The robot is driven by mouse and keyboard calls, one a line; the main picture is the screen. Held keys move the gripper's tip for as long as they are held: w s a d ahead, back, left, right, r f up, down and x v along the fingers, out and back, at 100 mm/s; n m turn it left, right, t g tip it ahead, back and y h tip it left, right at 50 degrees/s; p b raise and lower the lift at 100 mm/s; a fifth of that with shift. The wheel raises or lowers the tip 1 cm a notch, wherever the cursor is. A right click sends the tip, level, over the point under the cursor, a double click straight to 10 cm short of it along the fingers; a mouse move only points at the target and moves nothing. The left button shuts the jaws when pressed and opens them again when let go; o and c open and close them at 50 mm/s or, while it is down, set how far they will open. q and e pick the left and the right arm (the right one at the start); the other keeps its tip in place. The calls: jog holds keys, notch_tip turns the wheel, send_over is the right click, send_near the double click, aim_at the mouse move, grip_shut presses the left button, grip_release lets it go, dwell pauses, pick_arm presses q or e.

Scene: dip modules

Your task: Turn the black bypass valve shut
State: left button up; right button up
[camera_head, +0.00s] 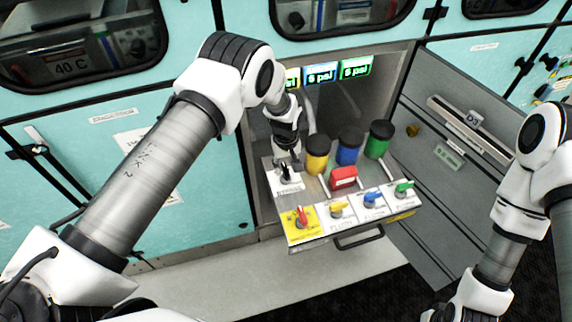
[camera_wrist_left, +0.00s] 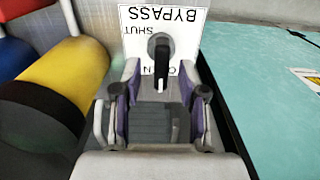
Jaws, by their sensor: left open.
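The black bypass valve (camera_head: 286,174) sits on a white label plate at the drawer panel's back left corner. In the left wrist view the valve (camera_wrist_left: 161,52) has a round hub and a bar handle pointing down the picture, across the partly hidden OPEN mark. The upside-down SHUT mark is left of the hub. My left gripper (camera_head: 288,157) is just above the valve; in its wrist view the open fingers (camera_wrist_left: 160,95) stand on either side of the handle's near end. Contact cannot be told. Of my right arm, only links show at the right.
The pulled-out drawer (camera_head: 358,240) also carries red (camera_head: 302,215), yellow (camera_head: 338,209), blue (camera_head: 372,199) and green (camera_head: 402,188) valves along its front. A red block (camera_head: 343,178) and several black-capped cylinders stand behind them. The cabinet opening's left wall is close to my left arm.

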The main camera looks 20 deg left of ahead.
pick_arm(q)
jog(key=shift+f, duration=0.55)
grip_shut()
